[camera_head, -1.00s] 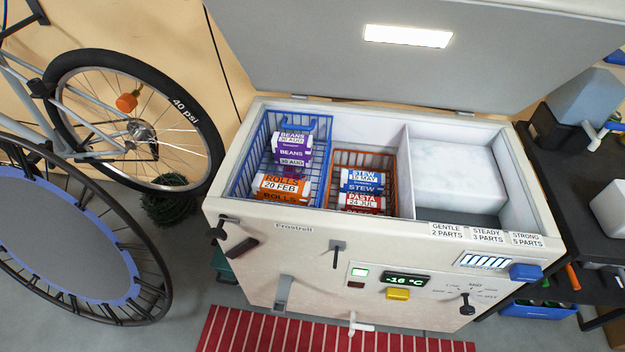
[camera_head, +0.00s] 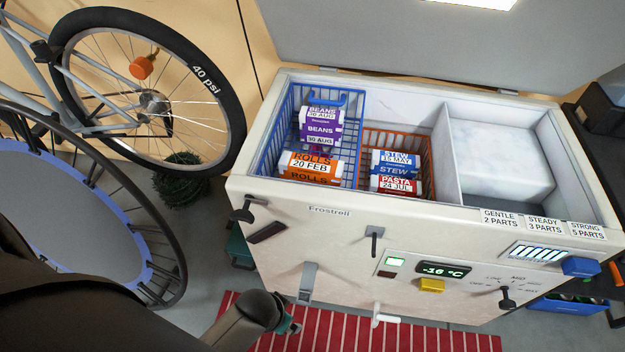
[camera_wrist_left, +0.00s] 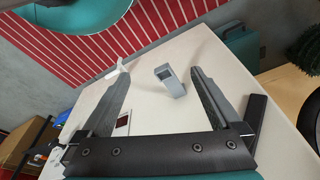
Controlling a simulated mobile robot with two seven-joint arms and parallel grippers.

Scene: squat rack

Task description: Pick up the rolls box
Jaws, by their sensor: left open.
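The rolls box (camera_head: 312,166), orange and white and marked 20 FEB, lies in the front of the blue wire basket (camera_head: 265,150) inside the open chest freezer. A purple and white beans box (camera_head: 321,128) is behind it in the same basket. My left arm enters the head view from the lower left, in front of the freezer and well below the basket; its fingers are not clear there. In the left wrist view my left gripper (camera_wrist_left: 160,73) is open and empty, its fingers spread over the freezer's front face near a grey latch (camera_wrist_left: 170,80). My right gripper is out of view.
An orange basket (camera_head: 396,137) holds a stew box (camera_head: 394,162) and a pasta box (camera_head: 395,186). The freezer's front rim (camera_head: 350,200) stands between my arm and the baskets. The raised lid (camera_head: 400,45) is behind. A bicycle wheel (camera_head: 205,75) and a trampoline (camera_head: 60,220) are at left.

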